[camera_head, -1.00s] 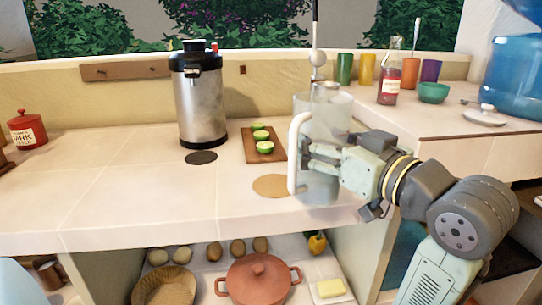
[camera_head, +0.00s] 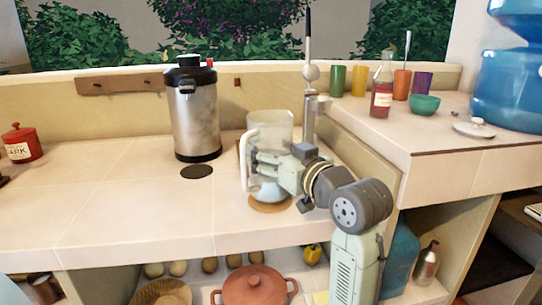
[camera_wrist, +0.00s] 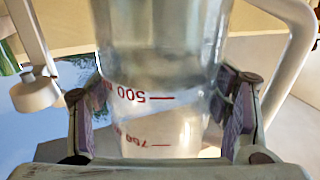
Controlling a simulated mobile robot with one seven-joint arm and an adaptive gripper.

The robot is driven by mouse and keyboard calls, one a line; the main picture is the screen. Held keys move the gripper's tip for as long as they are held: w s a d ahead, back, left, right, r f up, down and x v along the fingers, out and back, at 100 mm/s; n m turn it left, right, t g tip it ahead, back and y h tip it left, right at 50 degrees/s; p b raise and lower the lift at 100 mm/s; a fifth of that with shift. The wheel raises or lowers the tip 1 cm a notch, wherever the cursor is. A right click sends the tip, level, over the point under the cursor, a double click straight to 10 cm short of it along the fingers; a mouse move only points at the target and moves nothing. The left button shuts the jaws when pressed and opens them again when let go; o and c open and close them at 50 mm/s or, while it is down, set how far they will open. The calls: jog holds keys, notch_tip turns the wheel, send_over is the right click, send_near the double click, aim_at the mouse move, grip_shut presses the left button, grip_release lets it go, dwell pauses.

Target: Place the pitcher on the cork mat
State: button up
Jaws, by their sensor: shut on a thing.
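The pitcher (camera_head: 272,128) is clear, with a white handle on its left side. It stands upright over the round cork mat (camera_head: 270,208) on the lower counter. I cannot tell whether its base touches the mat. The mat's front rim shows below the pitcher; the rest is hidden or seen through it. My gripper (camera_head: 268,168) reaches in from the right and is shut around the pitcher's body. In the wrist view, the fingers (camera_wrist: 163,108) press both sides of the pitcher (camera_wrist: 160,45), which has red volume marks.
A steel dispenser (camera_head: 195,115) stands to the left at the back, with a dark round mat (camera_head: 197,172) in front. Behind the pitcher rises a tap (camera_head: 311,75). The raised counter at right holds cups, a bottle (camera_head: 382,90) and a green bowl (camera_head: 425,105).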

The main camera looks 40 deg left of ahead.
jog(key=shift+f, duration=0.7)
jog(key=shift+f, duration=0.15)
jog(key=o, duration=1.9)
